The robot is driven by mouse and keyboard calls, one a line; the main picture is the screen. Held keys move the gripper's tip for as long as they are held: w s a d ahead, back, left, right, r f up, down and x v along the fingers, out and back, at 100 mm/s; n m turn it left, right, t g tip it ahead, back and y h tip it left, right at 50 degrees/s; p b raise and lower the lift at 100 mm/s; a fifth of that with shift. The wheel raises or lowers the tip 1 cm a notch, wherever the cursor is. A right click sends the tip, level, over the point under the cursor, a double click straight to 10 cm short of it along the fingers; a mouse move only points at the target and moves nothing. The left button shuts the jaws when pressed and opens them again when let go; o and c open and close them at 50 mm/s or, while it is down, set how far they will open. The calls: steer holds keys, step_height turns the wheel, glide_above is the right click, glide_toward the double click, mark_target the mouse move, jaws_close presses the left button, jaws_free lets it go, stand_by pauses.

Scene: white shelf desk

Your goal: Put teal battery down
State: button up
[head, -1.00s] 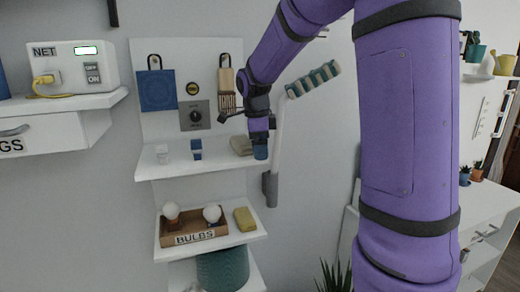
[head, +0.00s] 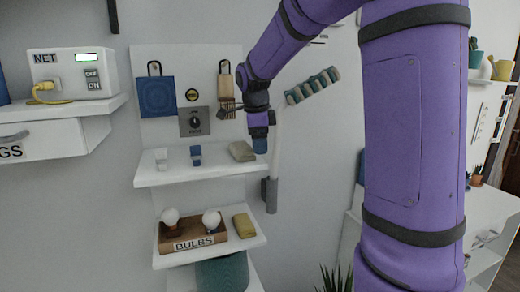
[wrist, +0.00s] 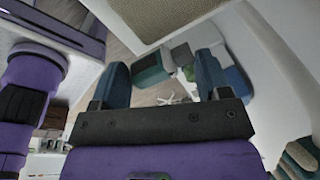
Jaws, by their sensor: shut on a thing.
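My gripper (head: 260,146) hangs at the right end of the white middle shelf (head: 172,176), just right of a beige block. Its dark blue fingers stand apart in the wrist view (wrist: 162,80). In the head view the battery cannot be told apart from the blue fingertips. A small blue piece (head: 196,155) and a small pale grey piece (head: 161,159) stand on the shelf to the left.
The beige block (head: 241,151) lies near my gripper. A box of bulbs (head: 192,244) and a yellow block (head: 243,225) are on the lower shelf. The middle shelf's front has free room.

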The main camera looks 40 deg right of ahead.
steer(key=s+a+r, duration=0.1)
steer(key=s+a, duration=0.1)
steer(key=s, duration=0.5)
steer(key=s+a+r, duration=0.1)
steer(key=s+a, duration=0.1)
steer(key=s, duration=0.6)
steer(key=shift+s+a, duration=0.15)
steer(key=shift+a, duration=0.1)
steer(key=shift+r, duration=0.1)
